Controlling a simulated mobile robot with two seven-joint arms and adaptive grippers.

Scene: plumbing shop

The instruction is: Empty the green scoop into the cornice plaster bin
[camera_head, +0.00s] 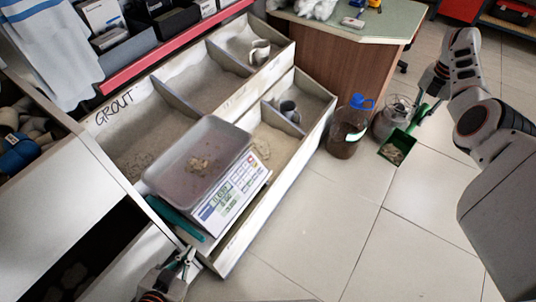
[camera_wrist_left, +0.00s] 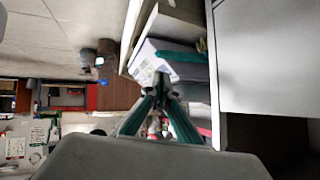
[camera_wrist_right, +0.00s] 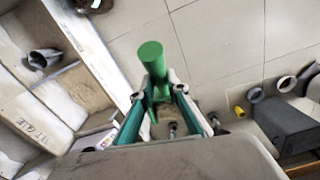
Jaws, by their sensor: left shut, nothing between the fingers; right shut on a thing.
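The green scoop (camera_head: 397,147) is at the right of the head view, with pale material in its pan. My right gripper (camera_head: 424,112) is shut on its handle and holds it out over the floor, right of the bins. The green handle (camera_wrist_right: 151,58) shows between the fingers in the right wrist view; most of the pan is hidden there. My left gripper (camera_head: 187,256) is shut and empty, near the front corner of the bins; its fingertips show in the left wrist view (camera_wrist_left: 160,82). Wooden bins of powder (camera_head: 225,112) stand at centre left. Only "GROUT" reads clearly; I cannot tell which is cornice plaster.
A scale (camera_head: 232,197) with a grey tray (camera_head: 212,135) holding a little material sits across the bins. A blue-topped jug (camera_head: 347,130) and a metal container (camera_head: 393,112) stand on the floor. The front floor is clear.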

